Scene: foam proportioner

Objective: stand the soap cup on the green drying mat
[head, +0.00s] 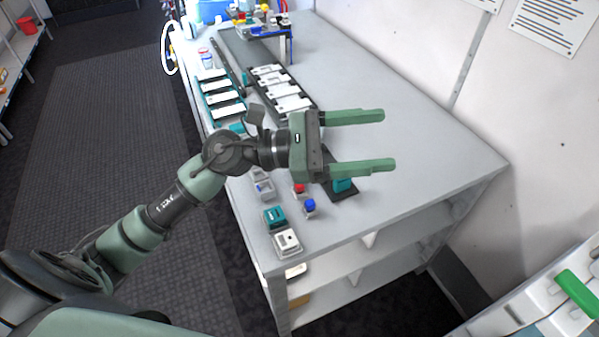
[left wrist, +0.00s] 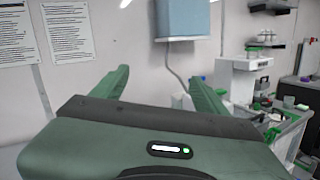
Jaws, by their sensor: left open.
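My left gripper (head: 388,140) is open and empty, its two green fingers apart above the grey bench and pointing right. It also shows in the left wrist view (left wrist: 158,80), with nothing between the fingers. I cannot make out a soap cup or a green drying mat for certain in either view. My right gripper is not in view.
The grey bench (head: 400,130) has a clear right half. Its left side holds black racks (head: 285,88), teal trays (head: 222,97) and small blocks, including a blue-topped one (head: 309,207). A white unit with a green handle (head: 577,292) stands lower right. Another cluttered bench (left wrist: 292,135) shows in the wrist view.

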